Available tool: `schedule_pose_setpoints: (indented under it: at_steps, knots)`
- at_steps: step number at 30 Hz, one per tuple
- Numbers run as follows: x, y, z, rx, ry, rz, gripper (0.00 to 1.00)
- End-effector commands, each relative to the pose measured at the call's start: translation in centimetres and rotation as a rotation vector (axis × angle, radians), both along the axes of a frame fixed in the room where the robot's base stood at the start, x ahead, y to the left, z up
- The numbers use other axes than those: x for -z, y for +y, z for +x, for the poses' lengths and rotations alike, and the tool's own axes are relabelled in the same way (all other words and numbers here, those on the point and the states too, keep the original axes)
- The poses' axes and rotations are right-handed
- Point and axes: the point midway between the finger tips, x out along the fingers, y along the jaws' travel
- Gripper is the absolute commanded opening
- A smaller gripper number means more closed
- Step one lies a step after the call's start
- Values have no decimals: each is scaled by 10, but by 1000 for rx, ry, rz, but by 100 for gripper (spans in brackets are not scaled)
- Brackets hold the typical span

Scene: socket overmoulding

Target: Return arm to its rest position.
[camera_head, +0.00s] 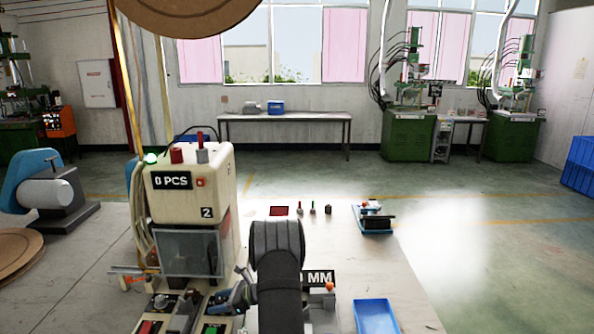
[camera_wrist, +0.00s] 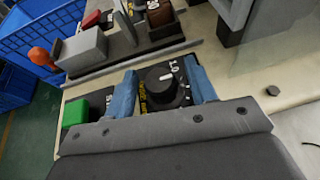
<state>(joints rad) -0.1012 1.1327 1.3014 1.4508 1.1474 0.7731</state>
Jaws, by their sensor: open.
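My gripper (camera_head: 238,297) shows in the head view low in front of the counter machine, partly hidden by my dark arm. In the wrist view my gripper (camera_wrist: 160,72) has its two blue fingers apart. A black dial knob (camera_wrist: 165,88) with white marks appears between the fingers. I cannot tell whether the fingers touch it. Nothing is seen lifted in the jaws. My arm reaches forward from the bottom of the head view and is not folded back.
The machine (camera_head: 190,165) reading "0 PCS" stands left of my arm. A green button (camera_wrist: 75,112) is beside the fingers. A blue tray (camera_head: 375,316) lies right, with a blue fixture (camera_head: 373,220) farther back. Several small parts stand behind my arm. The bench between is mostly clear.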

Motion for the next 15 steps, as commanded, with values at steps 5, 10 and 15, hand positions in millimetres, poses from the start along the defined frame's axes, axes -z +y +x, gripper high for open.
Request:
schedule_pose_setpoints:
  at_steps: [5,10,15]
  knots:
    - [0,1,-1,122,2,0,51]
    - [0,0,-1,228,1,0,51]
    - [0,1,-1,321,2,0,51]
